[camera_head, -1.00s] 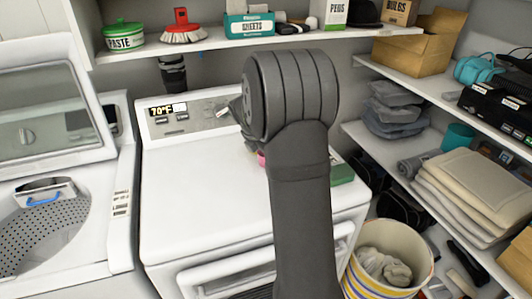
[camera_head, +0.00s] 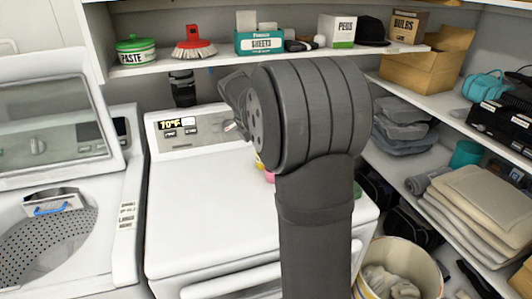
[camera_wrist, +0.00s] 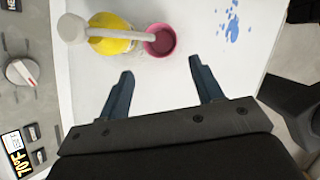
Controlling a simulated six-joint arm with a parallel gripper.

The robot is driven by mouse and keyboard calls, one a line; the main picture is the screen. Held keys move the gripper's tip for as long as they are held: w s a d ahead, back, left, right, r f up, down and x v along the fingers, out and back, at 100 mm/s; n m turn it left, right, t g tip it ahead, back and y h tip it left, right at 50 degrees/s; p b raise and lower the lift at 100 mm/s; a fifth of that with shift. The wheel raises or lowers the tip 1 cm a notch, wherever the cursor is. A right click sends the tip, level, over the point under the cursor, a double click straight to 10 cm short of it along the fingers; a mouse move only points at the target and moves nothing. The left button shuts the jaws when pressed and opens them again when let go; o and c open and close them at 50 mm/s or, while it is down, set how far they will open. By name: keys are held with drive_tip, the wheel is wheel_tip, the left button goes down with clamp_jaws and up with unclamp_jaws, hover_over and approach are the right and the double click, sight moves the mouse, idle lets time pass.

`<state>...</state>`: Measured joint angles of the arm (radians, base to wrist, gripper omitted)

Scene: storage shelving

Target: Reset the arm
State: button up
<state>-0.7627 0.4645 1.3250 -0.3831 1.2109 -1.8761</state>
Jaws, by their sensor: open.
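My gripper (camera_wrist: 160,88) is open in the wrist view, its two dark blue fingers apart with nothing between them. It is above the white top of the dryer (camera_head: 200,220). Ahead of the fingers stand a yellow bottle with a white pump (camera_wrist: 110,40) and a pink cup (camera_wrist: 160,40). They are apart from the fingers. In the head view my arm hides most of these things, and the fingers are hidden behind it.
A top-loading washer (camera_head: 120,220) with its lid up stands at the left. A wall shelf (camera_head: 215,60) with several items runs above the dryer. Shelves with folded cloths (camera_head: 480,195) and a basket (camera_head: 425,265) are at the right. Blue spots (camera_wrist: 230,22) mark the dryer top.

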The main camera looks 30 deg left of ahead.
idle(0.4)
drive_tip(key=x, duration=1.2)
drive_tip(key=shift+s, duration=0.1)
drive_tip(key=shift+r, duration=0.1)
idle(0.4)
drive_tip(key=shift+o, duration=0.4)
